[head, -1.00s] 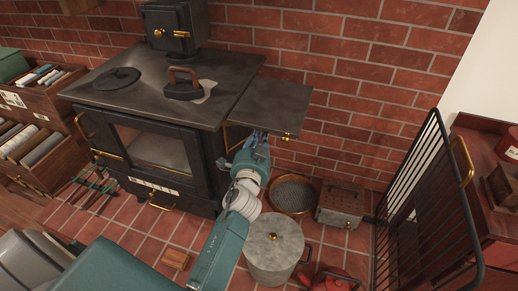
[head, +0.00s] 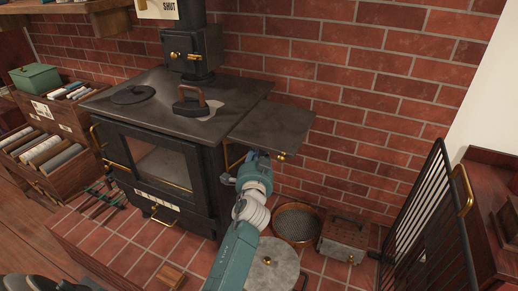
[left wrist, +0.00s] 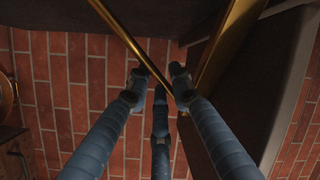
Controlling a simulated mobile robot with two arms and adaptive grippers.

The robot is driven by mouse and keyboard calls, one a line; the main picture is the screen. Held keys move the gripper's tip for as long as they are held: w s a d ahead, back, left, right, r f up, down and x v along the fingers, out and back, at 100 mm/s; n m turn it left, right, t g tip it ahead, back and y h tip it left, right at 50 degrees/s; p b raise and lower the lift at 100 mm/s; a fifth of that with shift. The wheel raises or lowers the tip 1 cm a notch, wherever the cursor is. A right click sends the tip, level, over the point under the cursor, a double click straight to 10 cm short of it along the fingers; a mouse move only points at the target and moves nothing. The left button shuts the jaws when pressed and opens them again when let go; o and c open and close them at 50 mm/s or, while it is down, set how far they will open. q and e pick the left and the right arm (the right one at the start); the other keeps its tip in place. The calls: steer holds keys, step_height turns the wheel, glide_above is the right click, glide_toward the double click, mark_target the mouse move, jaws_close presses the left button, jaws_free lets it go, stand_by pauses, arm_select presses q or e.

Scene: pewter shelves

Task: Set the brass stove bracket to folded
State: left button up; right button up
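The brass stove bracket (head: 228,152) shows in the head view below the side shelf (head: 272,127), which stands out level from the right side of the black stove (head: 155,150). My left gripper (head: 255,156) is under that shelf, and its fingertips are partly hidden. In the left wrist view, my left gripper's blue fingers (left wrist: 157,80) are apart, with a thin slanting brass bar (left wrist: 125,38) running between the tips. A wider brass piece (left wrist: 226,45) is right of them. I cannot tell whether any finger touches the bar. My right gripper is not in view.
A brick wall (head: 350,75) stands behind. A round sieve (head: 297,222), a metal box (head: 343,238) and a lidded pot (head: 280,270) stand on the floor below the shelf. A black fire guard (head: 425,215) is at the right. A lifting iron (head: 190,103) lies on the stove top.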

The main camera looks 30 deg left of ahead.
arm_select(q)
steer(key=shift+s, duration=0.1)
steer(key=v, duration=0.7)
steer(key=shift+s, duration=0.15)
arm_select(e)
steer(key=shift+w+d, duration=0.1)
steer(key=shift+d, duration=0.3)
